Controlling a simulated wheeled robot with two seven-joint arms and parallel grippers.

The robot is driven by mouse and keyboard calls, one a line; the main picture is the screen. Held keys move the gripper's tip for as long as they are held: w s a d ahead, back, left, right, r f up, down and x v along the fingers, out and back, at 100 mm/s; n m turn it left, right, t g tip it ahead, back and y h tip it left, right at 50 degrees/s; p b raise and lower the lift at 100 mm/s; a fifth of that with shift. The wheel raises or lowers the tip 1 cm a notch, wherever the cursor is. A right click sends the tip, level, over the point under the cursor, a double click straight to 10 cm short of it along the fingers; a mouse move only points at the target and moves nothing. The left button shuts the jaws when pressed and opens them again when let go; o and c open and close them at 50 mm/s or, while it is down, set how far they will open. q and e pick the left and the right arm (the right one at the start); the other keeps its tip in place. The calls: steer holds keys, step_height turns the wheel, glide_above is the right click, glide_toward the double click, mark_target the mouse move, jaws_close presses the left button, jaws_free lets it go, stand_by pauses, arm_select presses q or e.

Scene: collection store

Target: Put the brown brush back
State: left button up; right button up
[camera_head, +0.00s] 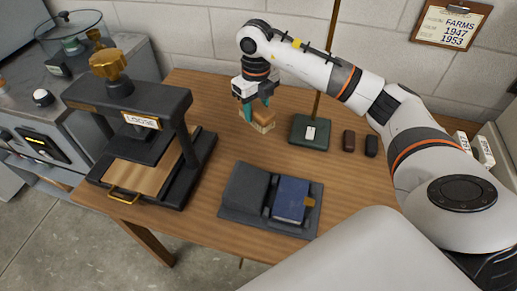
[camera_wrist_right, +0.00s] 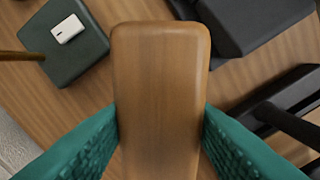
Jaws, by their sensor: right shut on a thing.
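The brown brush (camera_head: 264,118) has a wooden back and a pale underside that looks like bristles. My right gripper (camera_head: 257,107) is shut on it, above or at the back of the wooden table. I cannot tell whether its underside touches the table. In the right wrist view the brush's smooth wooden back (camera_wrist_right: 160,90) lies between the two teal fingers (camera_wrist_right: 160,135), pressed from both sides. My left gripper is not in view.
A green stand base (camera_head: 311,131) with a thin upright rod is right of the brush. A brown block (camera_head: 348,141) and a black block (camera_head: 371,146) lie further right. A blue book (camera_head: 289,199) rests on a dark cradle (camera_head: 241,187). A press (camera_head: 128,97) stands left.

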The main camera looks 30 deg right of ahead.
steer(key=shift+w+d+f+m, duration=0.2)
steer(key=shift+d+f+m, duration=0.25)
steer(key=shift+m, duration=0.55)
step_height(320, 180, down, 10)
steer(key=shift+r, duration=0.1)
steer(key=o, duration=0.9)
step_height(320, 180, up, 12)
steer(key=shift+r, duration=0.1)
